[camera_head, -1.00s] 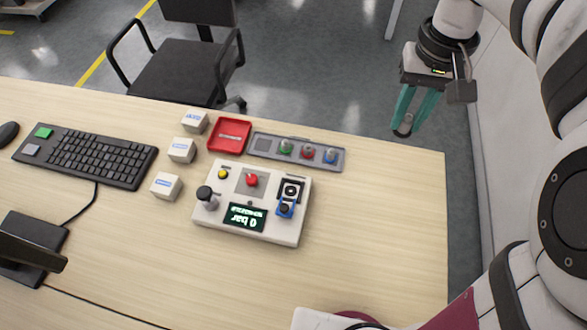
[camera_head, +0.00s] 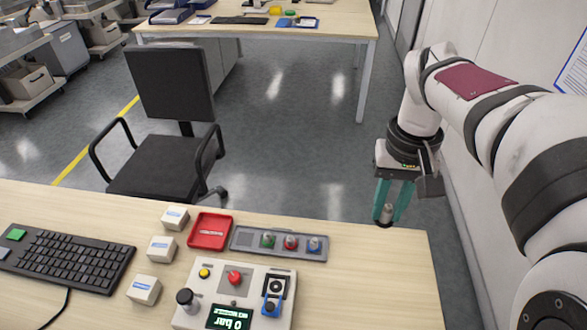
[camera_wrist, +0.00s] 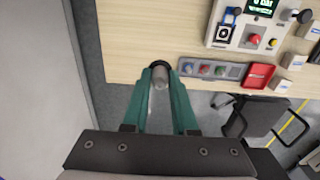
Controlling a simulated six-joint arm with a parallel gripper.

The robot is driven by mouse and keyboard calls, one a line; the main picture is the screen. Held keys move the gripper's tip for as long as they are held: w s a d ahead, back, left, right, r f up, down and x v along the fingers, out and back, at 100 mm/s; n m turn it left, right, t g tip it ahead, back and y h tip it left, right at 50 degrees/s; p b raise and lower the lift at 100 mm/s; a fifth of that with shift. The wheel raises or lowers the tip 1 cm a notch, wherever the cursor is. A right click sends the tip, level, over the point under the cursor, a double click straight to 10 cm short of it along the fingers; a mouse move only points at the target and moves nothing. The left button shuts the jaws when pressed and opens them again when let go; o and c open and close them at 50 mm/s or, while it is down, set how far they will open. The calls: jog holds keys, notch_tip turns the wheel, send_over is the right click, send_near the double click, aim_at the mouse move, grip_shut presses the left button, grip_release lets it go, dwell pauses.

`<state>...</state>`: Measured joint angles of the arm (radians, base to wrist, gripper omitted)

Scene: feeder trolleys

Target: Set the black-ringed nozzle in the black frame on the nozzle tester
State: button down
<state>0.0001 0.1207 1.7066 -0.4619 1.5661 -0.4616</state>
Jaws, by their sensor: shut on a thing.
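My gripper (camera_head: 388,206) is shut on the black-ringed nozzle (camera_head: 386,213), a small grey cylinder with a black ring at its lower end. They are in the air by the bench's right end. In the wrist view the nozzle (camera_wrist: 160,76) sits between the green fingertips, black ring at the far end. The white nozzle tester (camera_head: 207,310) stands on the bench, left of and apart from my gripper. Its black frame (camera_head: 284,283), a dark square with a round centre, is on its right side. A blue clamp (camera_head: 271,306) is at the frame's near edge.
A grey tray (camera_head: 319,255) with green, red and blue-ringed nozzles and one empty square place lies behind the tester. A red tray (camera_head: 209,231), several white boxes (camera_head: 161,249) and a keyboard (camera_head: 65,260) lie left. Bare bench (camera_head: 375,280) is at the right.

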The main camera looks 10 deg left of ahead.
jog(key=shift+a, duration=0.1)
jog(key=a+f+n, duration=0.4)
jog(key=a+f, duration=0.5)
jog(key=n, duration=0.5)
send_near(276, 287)
jog(key=shift+f, duration=2.7)
jog(key=shift+f, duration=0.35)
jog(key=c, duration=0.6)
grip_release()
notch_tip(276, 287, up, 16)
jog(key=shift+f, duration=0.1)
